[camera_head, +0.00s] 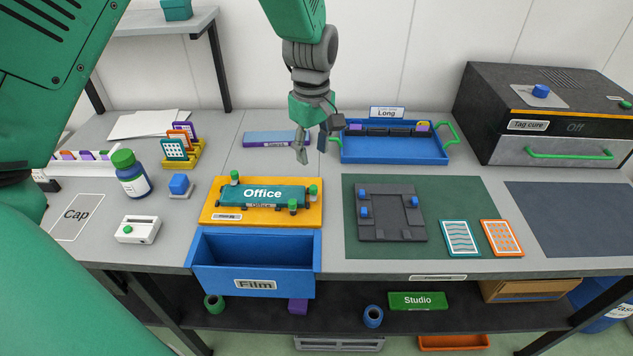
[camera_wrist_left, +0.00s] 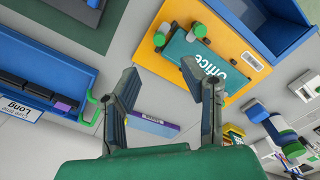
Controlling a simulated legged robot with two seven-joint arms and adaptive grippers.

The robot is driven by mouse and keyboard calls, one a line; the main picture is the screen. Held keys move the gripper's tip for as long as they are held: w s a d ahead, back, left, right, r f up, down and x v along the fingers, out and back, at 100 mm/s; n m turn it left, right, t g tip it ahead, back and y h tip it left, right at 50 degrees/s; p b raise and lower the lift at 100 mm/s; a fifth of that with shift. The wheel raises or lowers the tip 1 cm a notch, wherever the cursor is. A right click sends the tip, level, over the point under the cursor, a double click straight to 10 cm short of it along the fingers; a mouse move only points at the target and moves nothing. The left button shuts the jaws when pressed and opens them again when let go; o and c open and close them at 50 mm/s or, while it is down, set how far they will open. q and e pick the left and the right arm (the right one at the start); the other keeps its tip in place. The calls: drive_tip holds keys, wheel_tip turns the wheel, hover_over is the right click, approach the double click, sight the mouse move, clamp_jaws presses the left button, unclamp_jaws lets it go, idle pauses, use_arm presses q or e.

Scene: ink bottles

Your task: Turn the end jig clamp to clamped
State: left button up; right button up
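An orange jig board (camera_head: 214,213) holds a teal "Office" plate (camera_head: 262,193) with several green knobs around it, such as the far-left knob (camera_head: 235,176) and the far-right knob (camera_head: 313,190). The wrist view shows the same orange board (camera_wrist_left: 232,45) and a green knob (camera_wrist_left: 200,30). A dark square jig frame (camera_head: 386,190) with several blue knobs lies on a green mat. I cannot tell which is the end jig, or how any clamp is turned. My left gripper (camera_head: 312,151) is open and empty, above and behind the Office board; it also shows in the wrist view (camera_wrist_left: 160,70). My right gripper is out of view.
A blue "Film" bin (camera_head: 208,281) stands in front of the orange board. A blue "Long" tray (camera_head: 394,155) and a purple-edged box (camera_head: 276,139) are behind. A dark curing box (camera_head: 550,112) stands at the right, a green-capped bottle (camera_head: 133,180) at the left.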

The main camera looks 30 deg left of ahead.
sight(314, 187)
use_arm(q)
wheel_tip(314, 187, down, 11)
drive_tip(key=shift+w+r, duration=0.1)
drive_tip(key=shift+w, duration=0.05)
clamp_jaws()
